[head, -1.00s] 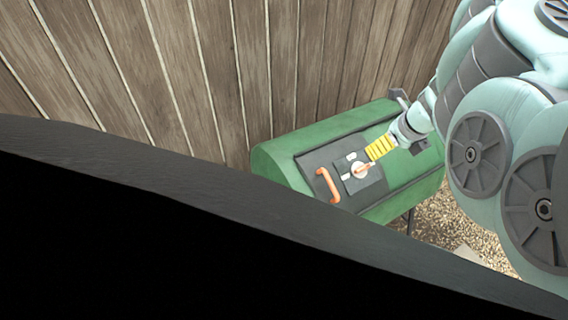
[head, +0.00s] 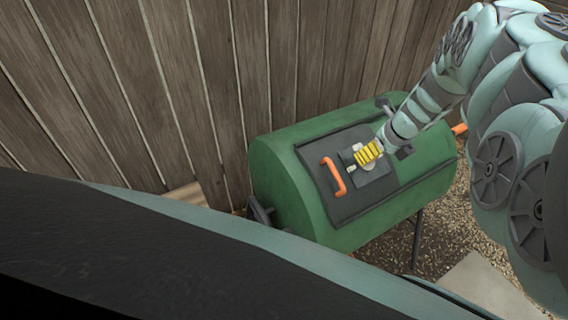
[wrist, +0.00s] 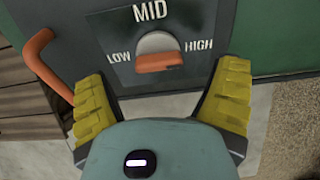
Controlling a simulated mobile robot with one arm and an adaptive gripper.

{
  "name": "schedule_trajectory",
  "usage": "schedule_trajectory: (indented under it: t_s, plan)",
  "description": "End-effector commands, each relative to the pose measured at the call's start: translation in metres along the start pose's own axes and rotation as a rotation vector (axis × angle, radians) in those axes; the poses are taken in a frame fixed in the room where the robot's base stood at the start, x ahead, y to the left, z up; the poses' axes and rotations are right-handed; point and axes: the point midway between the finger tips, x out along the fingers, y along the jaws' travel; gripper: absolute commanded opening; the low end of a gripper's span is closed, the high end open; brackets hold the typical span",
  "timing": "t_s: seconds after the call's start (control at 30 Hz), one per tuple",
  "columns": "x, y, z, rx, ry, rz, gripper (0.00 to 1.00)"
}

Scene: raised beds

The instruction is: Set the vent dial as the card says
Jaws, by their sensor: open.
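The vent dial (wrist: 157,47) shows in the wrist view as a pale round plate with an orange grip (wrist: 156,62) across its lower part. LOW is printed on its left, MID above it and HIGH on its right. I cannot tell which mark the grip points to. My gripper (wrist: 162,78) is open, its yellow fingers on either side below the dial, with nothing between them. In the head view my gripper (head: 369,153) is in front of the dial and hides most of it. I see no card in these views.
The dial is on a dark panel (head: 347,205) on a green drum (head: 285,190) on legs. An orange handle (head: 334,177) sticks out left of the dial and also shows near the left finger in the wrist view (wrist: 47,62). A wooden fence (head: 190,90) stands behind.

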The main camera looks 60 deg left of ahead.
Motion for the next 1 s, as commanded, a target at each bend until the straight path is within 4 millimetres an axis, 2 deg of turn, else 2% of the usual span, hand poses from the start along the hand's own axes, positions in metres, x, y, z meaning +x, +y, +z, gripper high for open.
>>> schedule_trajectory:
  t_s: [0.33,0.83,0.87,1.0]
  plan:
    - [0.023,0.004,0.002,-0.007,0.000,0.005,0.87]
    - [0.028,0.003,0.002,-0.007,0.000,0.003,0.87]
    - [0.028,0.003,0.002,-0.007,0.001,0.003,0.87]
    - [0.028,0.003,0.002,-0.007,0.000,0.003,0.72]
